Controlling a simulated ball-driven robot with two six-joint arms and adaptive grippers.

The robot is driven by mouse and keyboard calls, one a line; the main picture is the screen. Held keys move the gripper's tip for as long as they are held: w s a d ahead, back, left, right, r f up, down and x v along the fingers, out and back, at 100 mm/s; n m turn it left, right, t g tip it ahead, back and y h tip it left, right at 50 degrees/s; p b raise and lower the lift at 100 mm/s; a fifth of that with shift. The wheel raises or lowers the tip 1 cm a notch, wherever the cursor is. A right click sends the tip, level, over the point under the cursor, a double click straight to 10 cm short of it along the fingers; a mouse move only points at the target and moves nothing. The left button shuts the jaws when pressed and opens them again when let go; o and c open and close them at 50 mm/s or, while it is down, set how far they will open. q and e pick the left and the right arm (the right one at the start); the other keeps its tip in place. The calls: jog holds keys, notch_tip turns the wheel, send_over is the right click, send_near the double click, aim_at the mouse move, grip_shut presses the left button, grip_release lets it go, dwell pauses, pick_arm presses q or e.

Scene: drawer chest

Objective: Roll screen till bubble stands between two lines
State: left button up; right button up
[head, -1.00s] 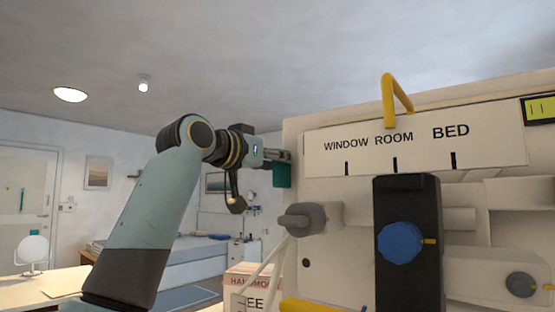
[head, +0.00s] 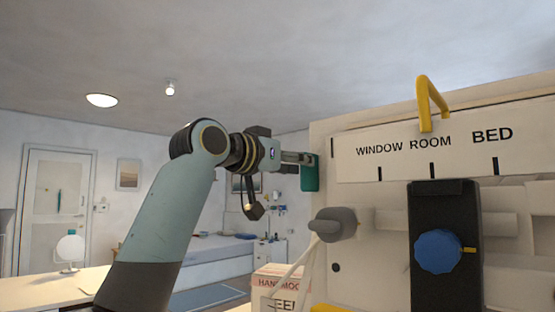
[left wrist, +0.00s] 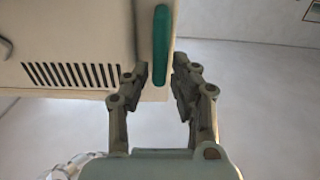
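The screen is a large beige panel (head: 335,194) on the right of the head view, with a label strip reading WINDOW, ROOM and BED and black marks below. A green piece (head: 310,177) sits on its left edge; it also shows as a green strip in the left wrist view (left wrist: 161,45). My left gripper (head: 299,157) is at this edge. In the left wrist view its fingers (left wrist: 160,80) are apart, with the strip's lower end between them and narrow gaps at both sides. No bubble or its lines show now. My right gripper is out of view.
A black block with a blue knob (head: 438,251), a grey knob (head: 335,224) and a yellow handle (head: 430,104) are on the panel. A carton (head: 280,285) stands below its left edge. A table (head: 60,286) with a round white lamp (head: 70,250) is at left.

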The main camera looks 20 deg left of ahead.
pick_arm(q)
jog(key=v, duration=0.9)
jog(key=shift+s, duration=0.2)
jog(key=shift+a, duration=0.1)
